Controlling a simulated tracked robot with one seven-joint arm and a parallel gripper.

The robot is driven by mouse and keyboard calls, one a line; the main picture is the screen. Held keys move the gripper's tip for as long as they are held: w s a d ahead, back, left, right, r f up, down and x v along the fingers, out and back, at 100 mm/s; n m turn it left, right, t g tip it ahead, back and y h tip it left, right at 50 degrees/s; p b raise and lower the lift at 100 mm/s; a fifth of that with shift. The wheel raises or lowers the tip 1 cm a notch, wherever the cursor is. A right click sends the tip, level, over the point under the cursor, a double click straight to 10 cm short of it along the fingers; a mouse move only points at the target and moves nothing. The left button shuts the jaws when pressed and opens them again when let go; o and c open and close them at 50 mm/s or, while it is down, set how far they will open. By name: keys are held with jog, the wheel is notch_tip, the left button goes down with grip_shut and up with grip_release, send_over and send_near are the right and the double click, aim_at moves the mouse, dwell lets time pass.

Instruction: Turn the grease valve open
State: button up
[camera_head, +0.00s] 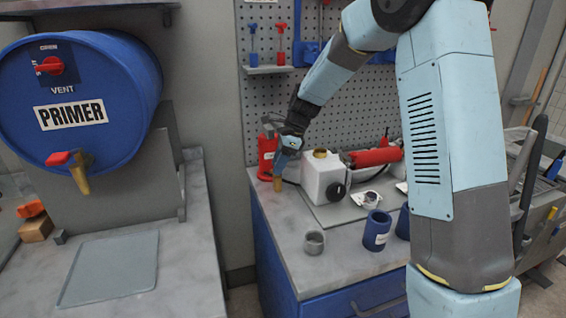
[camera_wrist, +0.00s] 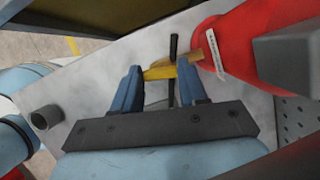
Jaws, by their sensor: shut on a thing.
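A red container (camera_head: 266,158) stands at the back left of the blue-sided bench, with a brass spout (camera_head: 278,183) at its front. My gripper (camera_head: 281,163) is directly above this spout, in front of the container. In the wrist view, my gripper's two blue fingers (camera_wrist: 160,78) are at the grease valve, shut on it. The yellow brass valve body (camera_wrist: 160,72) and a thin black lever (camera_wrist: 173,50) show between the fingers. The red container (camera_wrist: 245,45) is just to the right. The exact contact between the fingers and the valve is partly hidden.
A white box (camera_head: 322,178) with a brass cap stands just right of my gripper. A grey cup (camera_head: 314,242) and a blue cup (camera_head: 377,230) stand at the front. A red roller (camera_head: 375,157) lies behind. The blue primer drum (camera_head: 85,100) is at left.

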jog(key=shift+w+r+n+g, duration=0.1)
jog(key=shift+w+n+g, duration=0.1)
jog(key=shift+n, duration=0.45)
jog(key=shift+w+r+n+g, duration=0.1)
jog(key=shift+w+n+g, duration=0.1)
jog(key=shift+n, duration=0.45)
jog(key=o, duration=1)
jog(key=shift+f, duration=0.15)
jog(key=shift+o, duration=0.3)
jog(key=shift+s, duration=0.1)
jog(key=v, duration=1.3)
jog(key=shift+r, duration=0.35)
